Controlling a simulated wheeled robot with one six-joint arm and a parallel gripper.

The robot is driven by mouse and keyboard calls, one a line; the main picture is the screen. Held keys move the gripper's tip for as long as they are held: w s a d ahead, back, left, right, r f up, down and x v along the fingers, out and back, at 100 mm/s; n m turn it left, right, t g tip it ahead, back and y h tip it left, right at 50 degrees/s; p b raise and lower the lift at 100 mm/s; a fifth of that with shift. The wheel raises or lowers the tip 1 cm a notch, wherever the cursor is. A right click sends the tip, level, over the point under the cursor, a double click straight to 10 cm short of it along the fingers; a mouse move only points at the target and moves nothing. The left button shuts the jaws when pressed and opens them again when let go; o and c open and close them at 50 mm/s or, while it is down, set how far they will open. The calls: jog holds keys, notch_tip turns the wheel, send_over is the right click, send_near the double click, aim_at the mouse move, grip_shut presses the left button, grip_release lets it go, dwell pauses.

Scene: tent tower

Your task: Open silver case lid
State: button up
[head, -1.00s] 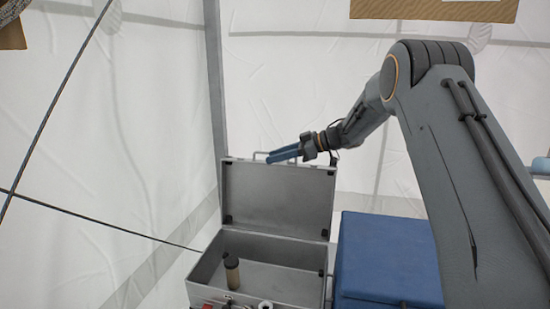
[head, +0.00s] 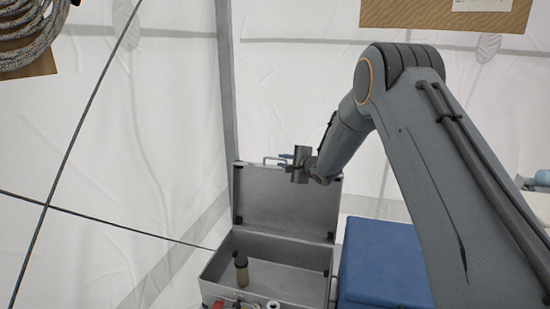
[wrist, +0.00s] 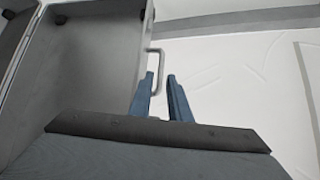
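The silver case (head: 216,272) stands open in the head view, its lid (head: 285,200) raised roughly upright at the back. The inside of the lid (wrist: 85,75) also fills the left of the wrist view. A thin handle (wrist: 161,62) sticks out from the lid's free edge; it also shows at the top of the lid in the head view (head: 271,160). My gripper (wrist: 160,75) has its two blue fingers apart, with the tips close to the handle. Whether they touch it I cannot tell. In the head view my gripper (head: 287,158) is partly hidden by its own body.
A dark-topped cylinder (head: 242,272) stands inside the case, with small items (head: 272,304) at its front. A blue box (head: 385,260) stands close on the right. White tent walls and a grey pole (head: 226,90) are behind. Coiled rope (head: 30,40) hangs upper left.

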aim_at(275, 159)
jog(key=shift+p+x, duration=0.65)
jog(key=shift+x, duration=3.15)
jog(key=shift+c, duration=0.3)
grip_shut()
